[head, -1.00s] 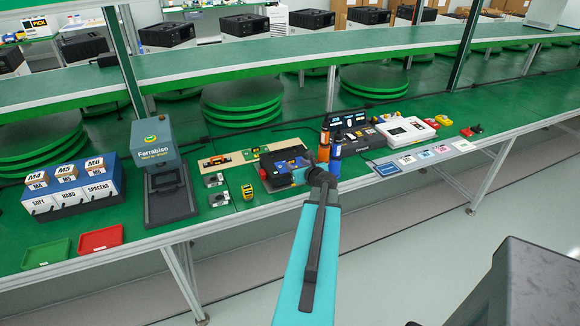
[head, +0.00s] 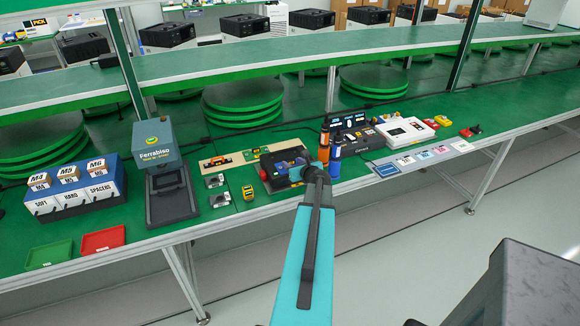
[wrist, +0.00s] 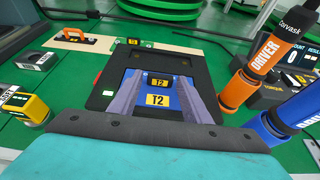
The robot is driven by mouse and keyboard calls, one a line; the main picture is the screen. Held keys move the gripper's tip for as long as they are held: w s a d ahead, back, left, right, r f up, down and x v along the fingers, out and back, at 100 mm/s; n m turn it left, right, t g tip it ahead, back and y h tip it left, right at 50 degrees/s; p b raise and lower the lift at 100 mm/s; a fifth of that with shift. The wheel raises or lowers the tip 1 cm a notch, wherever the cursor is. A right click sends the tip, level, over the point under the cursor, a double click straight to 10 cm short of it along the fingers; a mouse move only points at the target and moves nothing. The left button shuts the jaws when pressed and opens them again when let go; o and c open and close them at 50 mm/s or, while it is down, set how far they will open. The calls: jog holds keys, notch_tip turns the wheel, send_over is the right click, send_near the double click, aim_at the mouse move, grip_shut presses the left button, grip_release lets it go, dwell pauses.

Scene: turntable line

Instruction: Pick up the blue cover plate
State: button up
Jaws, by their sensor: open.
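In the head view my gripper (head: 300,166) is over the black fixture (head: 268,172), and the wrist hides most of the plate.
An orange driver (wrist: 245,78) and a blue driver (wrist: 280,118) stand close to the right of my gripper. A small yellow device (wrist: 24,104) sits at the left. Bins (head: 72,190), a grey Ferrabiso press (head: 158,150) and trays (head: 103,240) are farther left on the bench.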

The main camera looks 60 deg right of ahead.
jog(key=shift+w+d+f, duration=0.15)
jog(key=shift+w+d, duration=0.1)
jog(key=shift+w, duration=0.05)
jog(key=shift+c, duration=0.2)
jog(key=c, duration=0.8)
jog(key=shift+c, duration=0.2)
